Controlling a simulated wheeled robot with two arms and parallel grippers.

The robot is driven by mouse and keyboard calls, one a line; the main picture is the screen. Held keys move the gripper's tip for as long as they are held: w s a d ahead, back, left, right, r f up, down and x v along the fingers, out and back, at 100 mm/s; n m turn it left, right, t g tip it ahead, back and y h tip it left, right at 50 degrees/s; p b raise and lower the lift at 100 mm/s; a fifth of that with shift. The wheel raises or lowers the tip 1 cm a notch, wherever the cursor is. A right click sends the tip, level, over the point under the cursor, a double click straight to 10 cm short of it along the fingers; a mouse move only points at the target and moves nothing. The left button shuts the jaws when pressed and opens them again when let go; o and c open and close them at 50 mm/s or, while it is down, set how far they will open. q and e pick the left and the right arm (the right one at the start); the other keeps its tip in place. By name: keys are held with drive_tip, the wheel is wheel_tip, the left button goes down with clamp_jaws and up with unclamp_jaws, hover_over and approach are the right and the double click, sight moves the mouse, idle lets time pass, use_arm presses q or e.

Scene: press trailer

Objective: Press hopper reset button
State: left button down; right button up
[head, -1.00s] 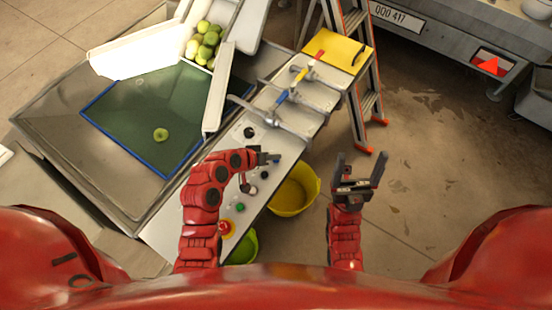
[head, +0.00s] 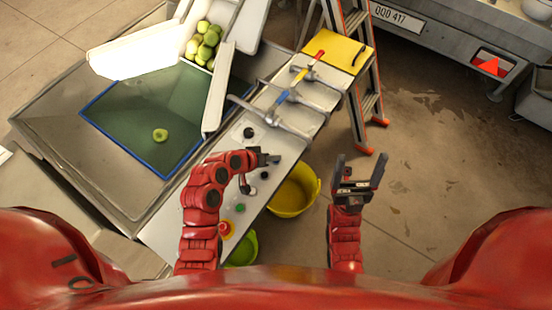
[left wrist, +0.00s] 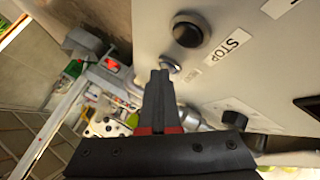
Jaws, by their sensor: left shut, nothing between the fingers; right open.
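The control panel (head: 175,222) is a long light-grey surface with several buttons and knobs. My left gripper (head: 274,158) is shut and empty over the panel. In the left wrist view its fingertips (left wrist: 160,75) are close to a small pale round button (left wrist: 171,65); I cannot tell if they touch. A black button (left wrist: 188,33) by a STOP label is nearby. No hopper reset label is readable. My right gripper (head: 358,170) is open and empty.
A ladder (head: 370,100) stands at the upper right. Green apples (head: 207,40) lie in the chute.

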sight(273, 164)
use_arm(q)
drive_tip(key=shift+r+p, duration=0.3)
drive_tip(key=shift+r, duration=0.5)
wheel_tip(273, 164, up, 5)
drive_tip(key=shift+f+p, duration=0.1)
drive_tip(key=shift+p, duration=1.05)
